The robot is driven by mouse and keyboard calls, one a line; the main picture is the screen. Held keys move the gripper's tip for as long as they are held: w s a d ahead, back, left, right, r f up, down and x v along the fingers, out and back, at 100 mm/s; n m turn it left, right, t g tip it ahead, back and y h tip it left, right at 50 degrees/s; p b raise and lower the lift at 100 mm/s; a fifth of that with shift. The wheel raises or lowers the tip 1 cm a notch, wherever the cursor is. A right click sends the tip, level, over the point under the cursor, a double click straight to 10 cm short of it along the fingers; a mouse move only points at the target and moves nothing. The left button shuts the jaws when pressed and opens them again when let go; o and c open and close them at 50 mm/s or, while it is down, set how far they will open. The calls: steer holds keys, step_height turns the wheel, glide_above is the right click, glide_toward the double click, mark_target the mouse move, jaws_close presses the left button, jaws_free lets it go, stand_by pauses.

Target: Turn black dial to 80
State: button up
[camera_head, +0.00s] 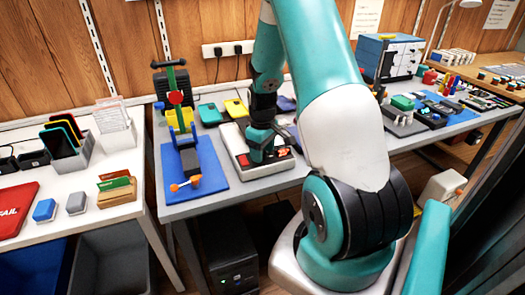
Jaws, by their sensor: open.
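A light-grey box with a dark top panel (233,141) lies on the grey bench, right of the blue mat. It bears a red part (243,160) at its left front and a small orange-red part (281,152) at its right. My gripper (264,156) points down over the middle of this box, very close to its panel. The gripper is open; its fingertips are small and partly lost against the dark panel. I cannot make out the black dial or its scale; the gripper may hide it. Whether the fingers touch anything cannot be told.
A blue mat (214,176) with a black clamp stand (181,112) is left of the box. Green (209,114) and yellow (236,108) phone-like items lie behind. A side table with a red FAIL tray (14,209) stands left.

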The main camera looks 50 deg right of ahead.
steer(key=c, duration=0.9)
steer(key=shift+m, duration=0.4)
steer(key=m+p, duration=0.1)
steer(key=m, duration=0.2)
steer(key=shift+m+p, duration=0.35)
steer(key=shift+m, duration=0.05)
steer(key=m+p, duration=0.1)
steer(key=m, duration=0.3)
steer(key=shift+m, duration=0.7)
steer(key=o, duration=0.9)
